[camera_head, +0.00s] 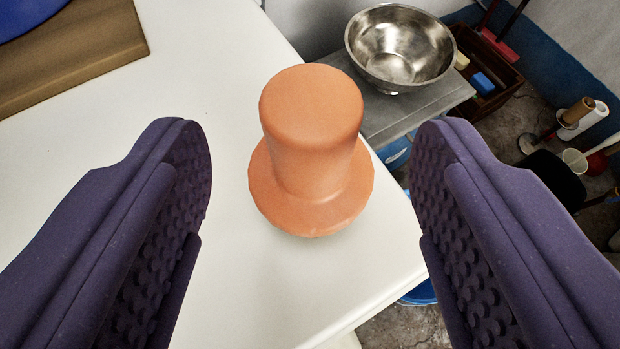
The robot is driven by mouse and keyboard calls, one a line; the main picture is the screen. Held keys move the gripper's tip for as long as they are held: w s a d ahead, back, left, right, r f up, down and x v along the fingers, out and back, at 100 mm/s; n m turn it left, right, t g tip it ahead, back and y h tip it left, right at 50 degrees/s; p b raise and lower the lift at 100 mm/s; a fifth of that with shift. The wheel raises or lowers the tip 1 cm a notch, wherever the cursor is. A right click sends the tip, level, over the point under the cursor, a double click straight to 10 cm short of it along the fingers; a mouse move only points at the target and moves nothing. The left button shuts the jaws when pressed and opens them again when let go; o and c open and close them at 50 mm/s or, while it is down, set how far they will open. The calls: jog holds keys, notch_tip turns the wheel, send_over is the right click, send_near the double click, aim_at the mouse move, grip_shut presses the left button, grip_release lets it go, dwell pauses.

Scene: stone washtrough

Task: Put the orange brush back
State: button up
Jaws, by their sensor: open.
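The orange brush (312,135) stands upright on the white tabletop, with a thick rounded handle above a wide round base. It is close to the table's right edge. My gripper (312,165) is open, with one purple studded finger to the left of the brush and one to the right. The brush shows between the two fingers, and there is a clear gap on both sides. Neither finger touches it. The underside of the brush is hidden.
A brown board (75,50) with a blue round thing (22,14) on it lies at the upper left of the white table (190,60). Beyond the right edge, a metal bowl (400,45) sits on a grey surface (405,112). Cluttered floor lies farther right.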

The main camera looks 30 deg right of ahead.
jog(key=p+v, duration=0.1)
jog(key=v, duration=0.6)
jog(key=w+a+r+n+t+y, duration=0.1)
jog(key=w+a+r, duration=0.15)
jog(key=r, duration=0.55)
jog(key=w+a+r+t+y, duration=0.15)
jog(key=w+r, duration=0.25)
jog(key=r, duration=0.4)
jog(key=w+a+r+n+y, duration=0.1)
jog(key=w+a+r+y, duration=0.2)
jog(key=r, duration=0.5)
jog(key=s+a+r+n+t, duration=0.1)
jog(key=a+r, duration=0.1)
jog(key=r, duration=0.7)
jog(key=s+a+r+n+t, duration=0.1)
jog(key=s+r, duration=0.1)
jog(key=r, duration=0.7)
jog(key=s+a+r+n, duration=0.1)
jog(key=s+a+r, duration=0.1)
jog(key=s+r, duration=1)
notch_tip(320, 180, up, 5)
jog(key=shift+s+f+n, duration=0.2)
jog(key=shift+s+n, duration=0.1)
jog(key=shift+n, duration=0.1)
jog(key=shift+y, duration=0.25)
